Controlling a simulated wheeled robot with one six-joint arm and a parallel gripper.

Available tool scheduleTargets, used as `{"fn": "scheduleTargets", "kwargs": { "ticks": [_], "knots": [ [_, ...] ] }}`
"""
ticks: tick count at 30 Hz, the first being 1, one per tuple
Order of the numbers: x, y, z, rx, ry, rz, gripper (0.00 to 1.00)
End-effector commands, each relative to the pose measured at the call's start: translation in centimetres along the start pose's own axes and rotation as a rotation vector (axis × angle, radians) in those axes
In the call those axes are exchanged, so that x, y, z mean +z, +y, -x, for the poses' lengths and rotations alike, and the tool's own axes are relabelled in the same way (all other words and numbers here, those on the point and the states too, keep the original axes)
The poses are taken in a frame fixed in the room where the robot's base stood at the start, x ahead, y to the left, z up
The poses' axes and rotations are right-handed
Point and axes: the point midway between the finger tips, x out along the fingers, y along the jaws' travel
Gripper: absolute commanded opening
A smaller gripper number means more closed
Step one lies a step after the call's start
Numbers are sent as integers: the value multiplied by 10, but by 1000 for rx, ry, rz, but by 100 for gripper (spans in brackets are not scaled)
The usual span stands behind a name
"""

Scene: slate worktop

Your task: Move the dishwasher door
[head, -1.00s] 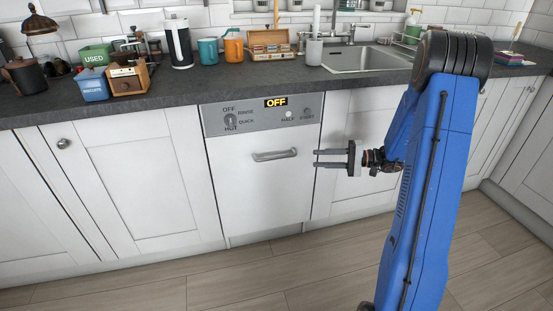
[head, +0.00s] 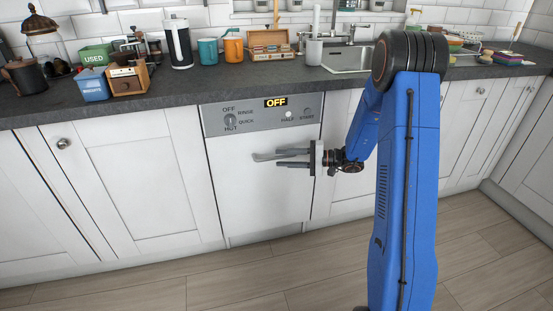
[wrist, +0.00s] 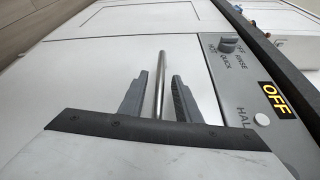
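The white dishwasher door (head: 250,194) is shut, flush with the cupboards. A grey control panel (head: 262,114) with a lit "OFF" display runs across its top. The bar handle (head: 262,156) is partly hidden behind my gripper (head: 279,158), which is in front of the door from the right. In the wrist view, the handle (wrist: 160,85) shows as a metal bar between the two dark fingers of my gripper (wrist: 158,95). The fingers are open, one on each side of the bar, with gaps showing. I cannot tell how deep the bar sits between them.
The slate worktop (head: 190,84) overhangs the door. On it stand a green "USED" box (head: 95,55), a blue tin (head: 95,88), mugs and a wooden box (head: 270,45). The wooden floor (head: 250,275) before the door is clear.

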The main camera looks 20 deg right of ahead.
Motion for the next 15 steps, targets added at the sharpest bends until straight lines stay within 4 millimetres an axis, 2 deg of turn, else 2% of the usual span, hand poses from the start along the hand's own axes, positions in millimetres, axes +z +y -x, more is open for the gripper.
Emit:
{"fn": "scheduleTargets", "kwargs": {
  "ticks": [1,6,15],
  "knots": [
    [1,0,-8,0,-2,0,30],
    [0,0,-25,1,-1,1,30],
    [0,0,-31,0,1,1,30]
  ]
}}
